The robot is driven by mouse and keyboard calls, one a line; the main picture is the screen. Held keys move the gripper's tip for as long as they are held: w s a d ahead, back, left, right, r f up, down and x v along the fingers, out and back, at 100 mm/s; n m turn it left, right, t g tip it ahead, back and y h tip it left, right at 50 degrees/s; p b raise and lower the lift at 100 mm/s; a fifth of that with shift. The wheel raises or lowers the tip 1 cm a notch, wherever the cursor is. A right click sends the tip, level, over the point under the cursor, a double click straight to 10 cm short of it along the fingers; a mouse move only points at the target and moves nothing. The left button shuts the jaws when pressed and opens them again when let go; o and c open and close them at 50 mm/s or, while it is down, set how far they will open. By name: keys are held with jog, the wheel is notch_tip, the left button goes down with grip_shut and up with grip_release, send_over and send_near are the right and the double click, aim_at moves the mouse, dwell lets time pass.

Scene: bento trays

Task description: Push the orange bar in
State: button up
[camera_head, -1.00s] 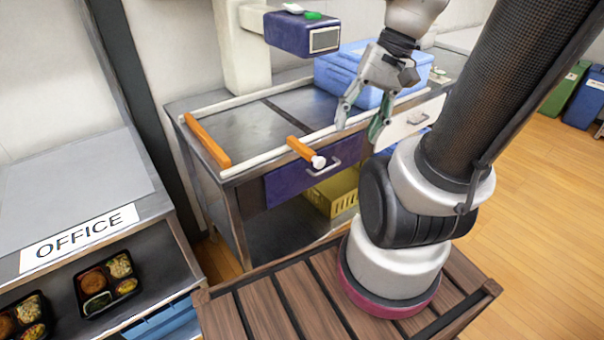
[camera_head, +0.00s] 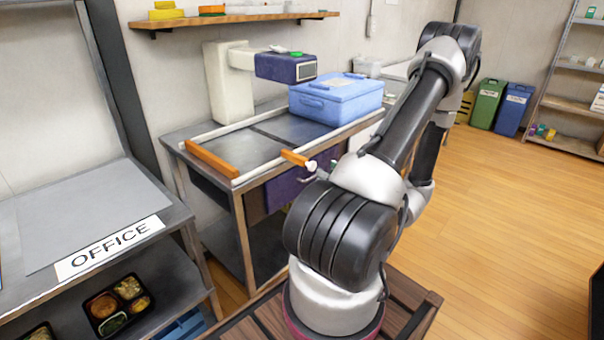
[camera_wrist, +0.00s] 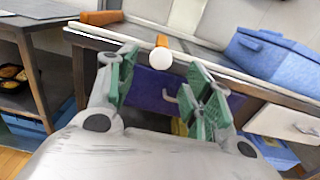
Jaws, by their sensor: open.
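An orange bar with a round white knob on its end (camera_head: 295,158) sticks out over the front rail of the metal table, beside the white end. In the wrist view the white knob (camera_wrist: 160,57) faces me, with the orange part (camera_wrist: 162,40) behind it. My gripper (camera_wrist: 160,66) is open and empty, its green-padded fingers to either side of the knob in the picture. I cannot tell how far the knob is from the fingertips.
A second orange bar (camera_head: 212,158) lies across the table's left end. A blue lidded box (camera_head: 335,98) and a purple scanner-like head (camera_head: 286,67) stand behind. A purple drawer front (camera_wrist: 158,92) is below the knob. The OFFICE shelf (camera_head: 110,245) is at left.

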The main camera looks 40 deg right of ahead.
aim_at(314, 167)
jog(key=w, duration=0.7)
jog(key=shift+w+a+f, duration=0.1)
jog(key=shift+w+a, duration=0.15)
jog(key=shift+w, duration=0.05)
